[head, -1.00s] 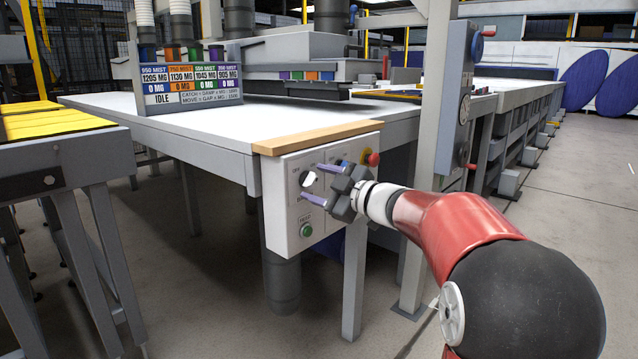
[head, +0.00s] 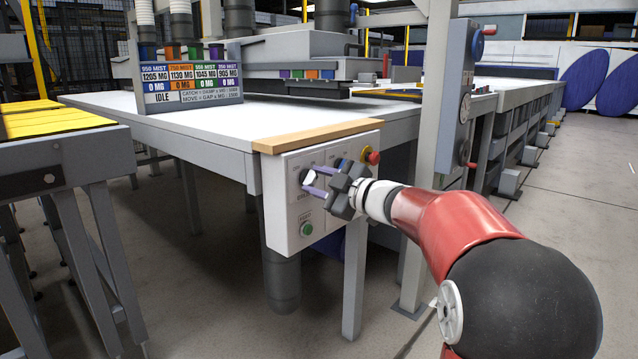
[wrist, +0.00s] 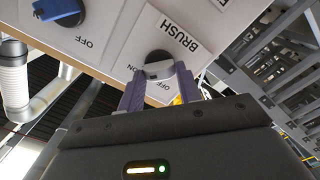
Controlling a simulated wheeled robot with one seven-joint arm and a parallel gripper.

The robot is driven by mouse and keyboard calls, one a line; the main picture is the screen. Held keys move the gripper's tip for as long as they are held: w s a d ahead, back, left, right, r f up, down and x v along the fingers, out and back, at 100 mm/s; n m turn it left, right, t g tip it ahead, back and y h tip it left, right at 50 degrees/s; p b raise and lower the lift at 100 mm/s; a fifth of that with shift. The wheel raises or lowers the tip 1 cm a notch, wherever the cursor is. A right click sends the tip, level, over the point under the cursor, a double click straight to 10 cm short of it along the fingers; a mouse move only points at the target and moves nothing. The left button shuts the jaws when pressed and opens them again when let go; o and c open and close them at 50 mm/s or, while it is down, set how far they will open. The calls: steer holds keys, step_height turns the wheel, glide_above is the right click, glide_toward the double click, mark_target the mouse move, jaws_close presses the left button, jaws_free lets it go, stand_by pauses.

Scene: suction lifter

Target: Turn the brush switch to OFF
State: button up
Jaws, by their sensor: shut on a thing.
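The brush switch (wrist: 157,60) is a round dark knob with a pale grip, on a white plate labelled BRUSH (wrist: 180,38) in the wrist view. The words ON and OFF are printed beside it. My gripper (wrist: 160,74) has its two purple fingers on either side of the pale grip and is shut on it. Which mark the knob points to is hard to tell. In the head view my gripper (head: 308,181) is at the front of the white control panel (head: 281,222), and its fingers partly hide the switch.
A blue-handled switch (wrist: 60,10) sits beside the brush plate. A green button (head: 307,229) is below my gripper, and a red knob (head: 373,157) is at the panel's upper right. The wooden table edge (head: 318,135) lies just above the panel. Open floor is at right.

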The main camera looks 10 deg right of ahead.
steer(key=n+b, duration=0.2)
steer(key=n, duration=0.1)
steer(key=shift+f+n, duration=0.25)
steer(key=shift+n, duration=0.05)
steer(key=n+b, duration=0.4)
steer(key=n, duration=0.1)
steer(key=shift+f, duration=0.1)
steer(key=n+b, duration=0.3)
steer(key=n, duration=0.2)
steer(key=shift+n+b, duration=0.35)
steer(key=shift+n, duration=0.05)
steer(key=shift+n+b, duration=0.9)
steer(key=shift+n, duration=0.5)
steer(key=o, duration=1)
